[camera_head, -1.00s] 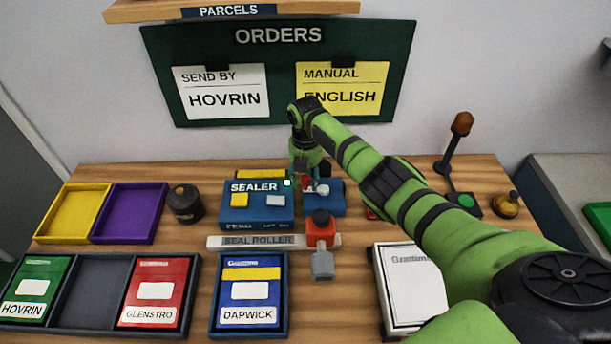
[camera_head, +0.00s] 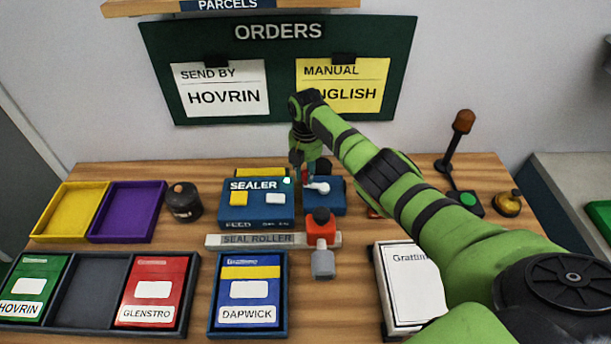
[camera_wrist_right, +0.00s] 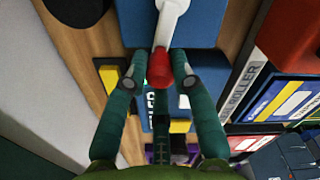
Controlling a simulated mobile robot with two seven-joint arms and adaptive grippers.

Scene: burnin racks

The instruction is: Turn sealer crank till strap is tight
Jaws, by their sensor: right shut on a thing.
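The blue sealer (camera_head: 256,208) stands mid-table, with a yellow and a white button on its top. Its white crank arm (camera_head: 319,187) is on the blue block at its right side. In the right wrist view, the crank arm (camera_wrist_right: 172,18) ends in a red knob (camera_wrist_right: 160,70). My right gripper (camera_wrist_right: 158,66) is shut on this red knob, one finger on each side. In the head view, my right gripper (camera_head: 305,176) reaches down at the crank and partly hides the knob. I cannot make out the strap's tightness. My left gripper is out of view.
A blue DAPWICK booklet (camera_head: 249,287) lies nearer me. A lamp (camera_head: 463,122) stands at the right.

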